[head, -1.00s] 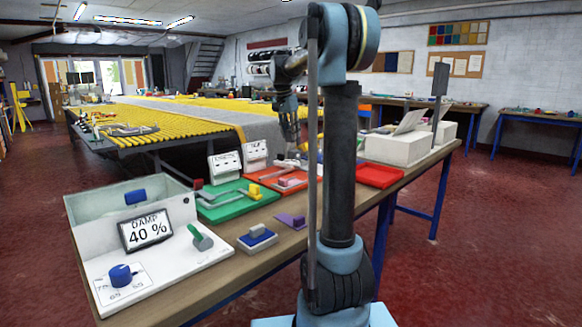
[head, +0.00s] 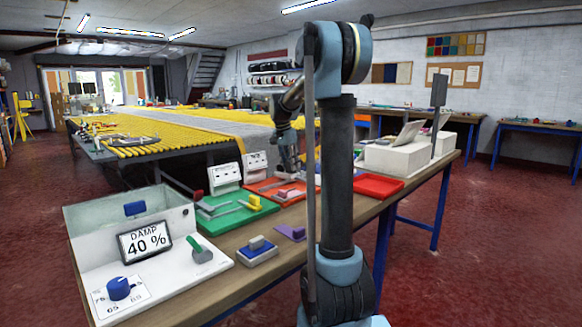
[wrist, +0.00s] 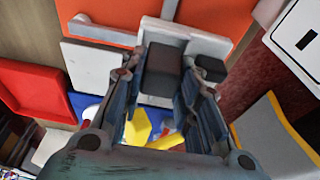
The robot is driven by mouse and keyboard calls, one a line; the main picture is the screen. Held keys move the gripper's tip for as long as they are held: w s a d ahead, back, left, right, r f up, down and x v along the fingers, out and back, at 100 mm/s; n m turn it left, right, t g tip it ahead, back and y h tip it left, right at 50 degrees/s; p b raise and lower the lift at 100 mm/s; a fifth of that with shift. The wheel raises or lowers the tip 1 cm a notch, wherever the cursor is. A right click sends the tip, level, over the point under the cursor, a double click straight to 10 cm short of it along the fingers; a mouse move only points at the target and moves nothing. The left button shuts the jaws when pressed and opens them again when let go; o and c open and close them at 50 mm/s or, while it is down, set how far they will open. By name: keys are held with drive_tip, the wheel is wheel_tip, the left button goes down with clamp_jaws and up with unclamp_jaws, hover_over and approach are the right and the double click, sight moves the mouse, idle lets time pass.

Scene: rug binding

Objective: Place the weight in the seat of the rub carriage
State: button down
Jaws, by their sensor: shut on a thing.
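My gripper (wrist: 160,84) is shut on a dark grey block, which I take to be the weight (wrist: 163,66), in the wrist view. In the head view my gripper (head: 289,166) hangs over the far part of the bench, close to the orange tray (head: 253,187). A white piece (wrist: 190,43) with a second dark block (wrist: 210,68) lies just beyond the held weight in the wrist view. It may be the rub carriage. I cannot tell whether the weight touches it, and its seat is not clearly seen.
A green tray (head: 212,222) with a lever, a white DAMP box (head: 90,245), a blue-and-white block (head: 257,255) and a red tray (head: 376,188) share the bench. White boxes (head: 388,157) stand to the right. The near right bench edge (head: 360,222) is clear.

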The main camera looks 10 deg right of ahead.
drive_tip(key=shift+f, duration=0.3)
drive_tip(key=c, duration=1.5)
unclamp_jaws()
drive_tip(key=shift+f, duration=0.1)
drive_tip(key=v, duration=1.2)
